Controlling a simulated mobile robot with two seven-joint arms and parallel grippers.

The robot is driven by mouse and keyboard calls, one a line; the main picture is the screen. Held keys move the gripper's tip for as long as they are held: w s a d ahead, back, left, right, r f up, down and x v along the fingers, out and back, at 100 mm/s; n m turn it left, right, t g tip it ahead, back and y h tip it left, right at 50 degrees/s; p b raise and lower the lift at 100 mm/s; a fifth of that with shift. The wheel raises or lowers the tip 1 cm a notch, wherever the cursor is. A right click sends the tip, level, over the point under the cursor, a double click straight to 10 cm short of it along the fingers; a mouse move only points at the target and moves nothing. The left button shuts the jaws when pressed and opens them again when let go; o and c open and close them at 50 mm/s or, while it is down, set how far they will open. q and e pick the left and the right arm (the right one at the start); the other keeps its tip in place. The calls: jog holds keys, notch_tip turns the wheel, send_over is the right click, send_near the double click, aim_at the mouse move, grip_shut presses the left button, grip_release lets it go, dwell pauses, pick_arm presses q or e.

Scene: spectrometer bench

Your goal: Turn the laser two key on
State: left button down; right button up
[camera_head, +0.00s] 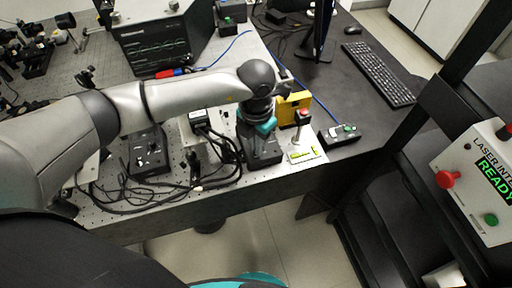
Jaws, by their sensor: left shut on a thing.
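My left arm reaches in from the left, and my left gripper (258,132) points down onto a small black box (263,157) near the front edge of the perforated bench. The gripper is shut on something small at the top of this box. It appears to be the laser two key, but the gripper hides it, so I cannot tell which way it is turned. A similar black box (150,157) with small knobs stands further left. My right gripper is not in view.
Loose black cables (160,194) lie left of the gripped box. A keyboard (376,73) and a READY panel (484,178) are further right.

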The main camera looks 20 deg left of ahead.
pick_arm(q)
jog(key=m+b, duration=0.2)
jog(key=m, duration=0.2)
jog(key=shift+w+b, duration=0.1)
jog(key=shift+b, duration=0.3)
jog(key=shift+m+b, duration=0.7)
jog(key=shift+m, duration=0.4)
jog(key=shift+r, duration=0.1)
jog(key=c, duration=1)
grip_release()
notch_tip(320, 180, up, 15)
jog(key=shift+r, duration=0.1)
